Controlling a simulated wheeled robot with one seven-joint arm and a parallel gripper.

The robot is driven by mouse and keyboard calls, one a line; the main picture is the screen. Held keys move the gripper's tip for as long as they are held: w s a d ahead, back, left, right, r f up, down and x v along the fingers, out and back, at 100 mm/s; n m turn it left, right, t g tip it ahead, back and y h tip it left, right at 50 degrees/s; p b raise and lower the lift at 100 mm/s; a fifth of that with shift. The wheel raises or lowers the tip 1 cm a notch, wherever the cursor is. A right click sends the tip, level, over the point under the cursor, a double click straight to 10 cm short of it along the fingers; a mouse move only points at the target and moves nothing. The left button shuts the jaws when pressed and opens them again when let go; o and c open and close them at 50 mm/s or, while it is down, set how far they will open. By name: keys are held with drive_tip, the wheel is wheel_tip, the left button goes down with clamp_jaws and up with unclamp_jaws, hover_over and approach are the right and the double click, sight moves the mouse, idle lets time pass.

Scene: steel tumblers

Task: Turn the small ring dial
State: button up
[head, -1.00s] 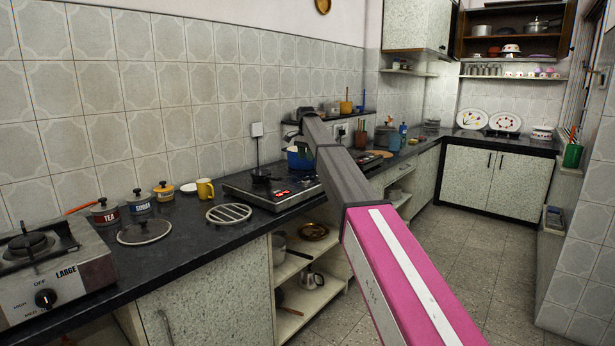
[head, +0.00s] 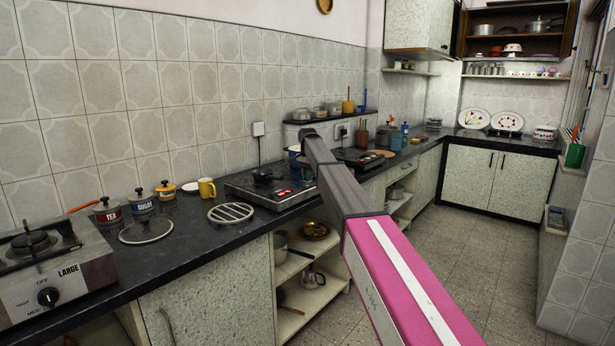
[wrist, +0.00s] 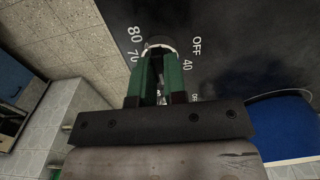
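In the wrist view a small round dial with a pale ring (wrist: 158,42) sits on a dark panel. White marks OFF, 40, 70 and 80 are printed around it. My gripper (wrist: 158,62) has two green fingers, set apart, with their tips at the near edge of the dial. The fingers hide part of the dial, and I cannot tell whether they press on it. In the head view my arm hides the gripper and this dial. A separate dark knob (head: 48,297) is on the steel stove marked LARGE (head: 50,265) at the left.
A blue pot (wrist: 283,125) stands close to the right of my gripper in the wrist view. A flat cooktop (head: 245,188), a wire trivet (head: 231,212), a yellow mug (head: 206,188) and a glass lid (head: 146,230) are on the dark counter. The floor (head: 480,235) is clear.

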clamp_jaws()
drive_tip(key=n, duration=0.4)
drive_tip(key=shift+n, duration=0.3)
drive_tip(key=n, duration=0.4)
drive_tip(key=shift+n, duration=0.3)
drive_tip(key=n, duration=0.4)
drive_tip(key=shift+n, duration=2.4)
drive_tip(key=o, duration=0.7)
unclamp_jaws()
drive_tip(key=shift+r, duration=0.15)
